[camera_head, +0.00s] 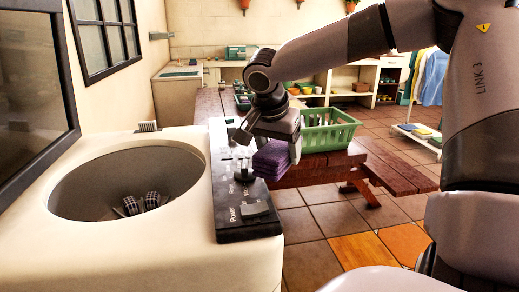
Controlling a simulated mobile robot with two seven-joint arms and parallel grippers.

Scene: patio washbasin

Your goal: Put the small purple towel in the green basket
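The folded purple towel (271,160) lies at the near end of the reddish wooden table, just behind the black control panel. The green basket (330,138) stands on the table right behind and to the right of the towel, with open slatted sides. My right arm reaches in from the right, and its gripper (270,146) is directly over the towel, pointing down. One finger shows at the towel's right edge. The hand hides part of the towel, and whether the fingers grip it is unclear. My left gripper is not in view.
A cream washer with a round open tub (130,183) fills the left foreground; small checked items (142,203) lie inside. Its control panel (240,195) is close to the towel. A wooden bench (395,170) stands right of the table. Tiled floor is open beyond.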

